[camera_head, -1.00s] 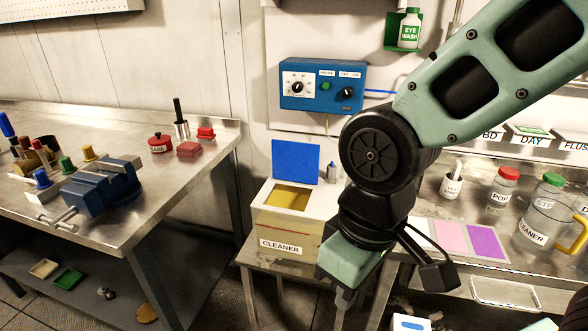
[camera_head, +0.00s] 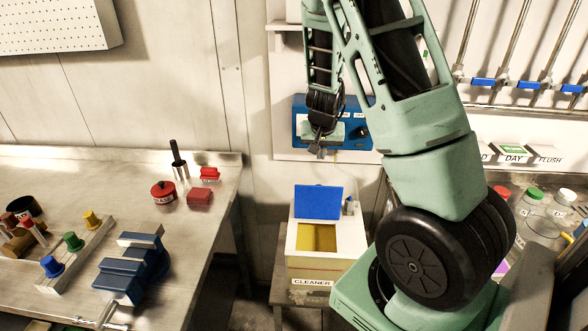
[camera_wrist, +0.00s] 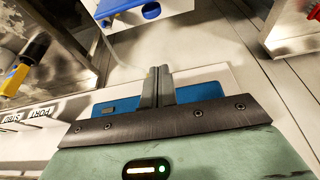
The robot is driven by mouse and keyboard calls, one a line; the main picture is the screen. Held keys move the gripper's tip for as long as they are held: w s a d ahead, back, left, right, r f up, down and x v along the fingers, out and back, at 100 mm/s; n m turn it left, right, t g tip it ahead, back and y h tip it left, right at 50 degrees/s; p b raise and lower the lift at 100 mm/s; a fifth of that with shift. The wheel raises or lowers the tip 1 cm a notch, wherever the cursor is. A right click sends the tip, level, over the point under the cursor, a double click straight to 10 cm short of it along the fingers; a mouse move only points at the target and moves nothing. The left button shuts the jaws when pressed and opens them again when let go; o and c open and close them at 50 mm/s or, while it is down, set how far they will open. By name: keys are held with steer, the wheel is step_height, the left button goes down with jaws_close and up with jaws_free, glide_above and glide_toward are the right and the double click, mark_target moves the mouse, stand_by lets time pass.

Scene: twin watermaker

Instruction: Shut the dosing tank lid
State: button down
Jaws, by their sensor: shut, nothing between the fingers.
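The dosing tank (camera_head: 300,268) is a pale box labelled CLEANER on a small stand. Its blue lid (camera_head: 318,203) stands upright at the back, and the yellowish inside shows through the open top. My gripper (camera_head: 316,150) is above the lid, in front of the blue control box, with clear space seen between it and the lid. In the wrist view my gripper's fingers (camera_wrist: 157,82) are together and hold nothing. A blue surface (camera_wrist: 200,93) shows behind them; I cannot tell whether it is the lid.
The blue control box (camera_head: 300,125) is on the wall behind my gripper. A small bottle (camera_head: 349,206) stands beside the lid. A metal bench (camera_head: 60,180) with a blue vise (camera_head: 130,265) is at left. My arm hides part of the right-hand bench.

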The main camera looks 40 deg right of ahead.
mark_target(318, 200)
step_height(318, 200, down, 9)
steer(key=shift+s+a+f, duration=0.15)
steer(key=shift+s+a, duration=0.05)
steer(key=shift+s, duration=0.05)
stand_by(0.5)
steer(key=shift+a, duration=0.1)
